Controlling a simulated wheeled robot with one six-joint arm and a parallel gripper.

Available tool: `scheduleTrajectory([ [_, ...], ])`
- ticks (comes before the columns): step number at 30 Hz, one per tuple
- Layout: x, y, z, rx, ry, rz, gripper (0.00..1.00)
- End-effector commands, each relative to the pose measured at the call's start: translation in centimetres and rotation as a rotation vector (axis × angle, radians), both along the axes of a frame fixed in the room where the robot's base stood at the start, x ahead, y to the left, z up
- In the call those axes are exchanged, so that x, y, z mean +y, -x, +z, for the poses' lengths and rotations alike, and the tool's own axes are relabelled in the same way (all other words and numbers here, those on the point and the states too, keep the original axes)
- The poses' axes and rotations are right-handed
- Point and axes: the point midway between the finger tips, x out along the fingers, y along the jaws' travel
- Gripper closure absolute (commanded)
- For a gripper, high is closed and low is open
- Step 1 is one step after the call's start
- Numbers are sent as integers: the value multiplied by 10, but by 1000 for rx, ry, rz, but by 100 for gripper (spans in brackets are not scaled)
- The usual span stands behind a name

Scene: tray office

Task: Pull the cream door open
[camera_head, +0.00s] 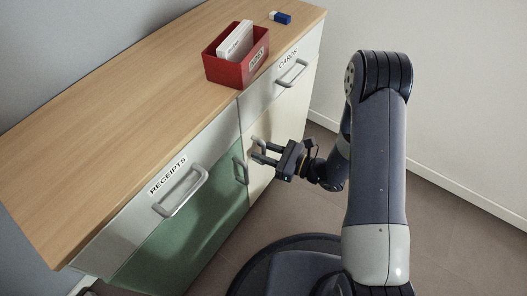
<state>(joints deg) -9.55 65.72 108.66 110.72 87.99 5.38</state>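The cream door (287,118) is on the right half of the cabinet front, under the drawer labelled CARDS, and looks closed. A small light piece beside my upper finger may be the door's handle (257,139); the fingers partly hide it. My gripper (260,152) points left at the left part of the cream door. Its two dark fingers are spread apart, with a gap between them. I cannot tell whether they touch the handle or the door.
The green door (195,238) with a grey handle (240,171) is on the left. Drawers labelled RECEIPTS (168,190) and CARDS (289,68) sit above. A red box (228,72) of cards and a blue-and-white block (281,17) stand on the wooden top (120,100). A wall (450,90) bounds the right.

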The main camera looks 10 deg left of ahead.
Motion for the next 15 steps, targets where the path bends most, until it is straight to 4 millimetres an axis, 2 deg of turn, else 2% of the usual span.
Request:
scheduleTrajectory([
  [9,2,0,0,0,0,0,70],
  [15,2,0,0,0,0,0,86],
])
